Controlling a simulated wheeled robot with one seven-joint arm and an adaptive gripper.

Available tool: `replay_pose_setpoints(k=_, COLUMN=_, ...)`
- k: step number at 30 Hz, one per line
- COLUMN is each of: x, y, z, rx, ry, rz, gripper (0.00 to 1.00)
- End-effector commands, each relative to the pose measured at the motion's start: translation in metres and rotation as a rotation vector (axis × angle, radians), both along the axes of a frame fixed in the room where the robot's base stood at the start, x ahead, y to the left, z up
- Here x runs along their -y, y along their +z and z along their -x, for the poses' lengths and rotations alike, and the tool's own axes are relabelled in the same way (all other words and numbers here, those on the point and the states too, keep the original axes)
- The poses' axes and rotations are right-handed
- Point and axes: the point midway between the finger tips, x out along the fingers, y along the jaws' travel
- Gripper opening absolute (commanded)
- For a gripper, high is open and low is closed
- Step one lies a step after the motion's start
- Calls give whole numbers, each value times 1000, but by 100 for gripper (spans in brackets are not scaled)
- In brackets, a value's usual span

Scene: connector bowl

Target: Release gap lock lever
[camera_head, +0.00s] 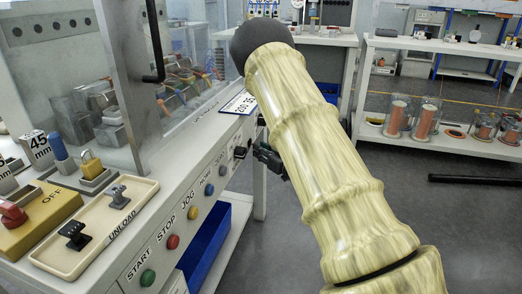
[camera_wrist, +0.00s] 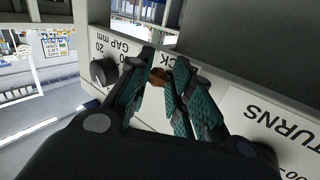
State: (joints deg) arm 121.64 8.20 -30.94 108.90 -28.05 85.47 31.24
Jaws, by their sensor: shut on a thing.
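Only the lever's end shows between the fingertips. The fingers cover part of a label ending in "CK". Left of the fingers is a black knob (camera_wrist: 103,72) beside a "GAP mm" scale. In the head view, my gripper (camera_head: 268,157) shows as a dark shape at the panel's far end, mostly behind my arm. The lever is hidden there.
The machine's front panel carries START (camera_head: 148,277), STOP (camera_head: 173,241) and other buttons. A blue bin (camera_head: 207,243) is underneath. A "TURNS" label (camera_wrist: 265,120) is right of my fingers.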

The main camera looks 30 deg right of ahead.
Motion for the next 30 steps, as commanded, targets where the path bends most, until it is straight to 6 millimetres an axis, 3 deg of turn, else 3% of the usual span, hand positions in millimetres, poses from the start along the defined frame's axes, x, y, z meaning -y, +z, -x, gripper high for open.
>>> replay_pose_setpoints(k=7, x=8, y=16, z=2, rx=-78, ry=-11, rz=71, gripper=0)
replay_pose_setpoints(k=30, x=10, y=43, z=2, rx=-429, ry=-14, rz=371, gripper=0)
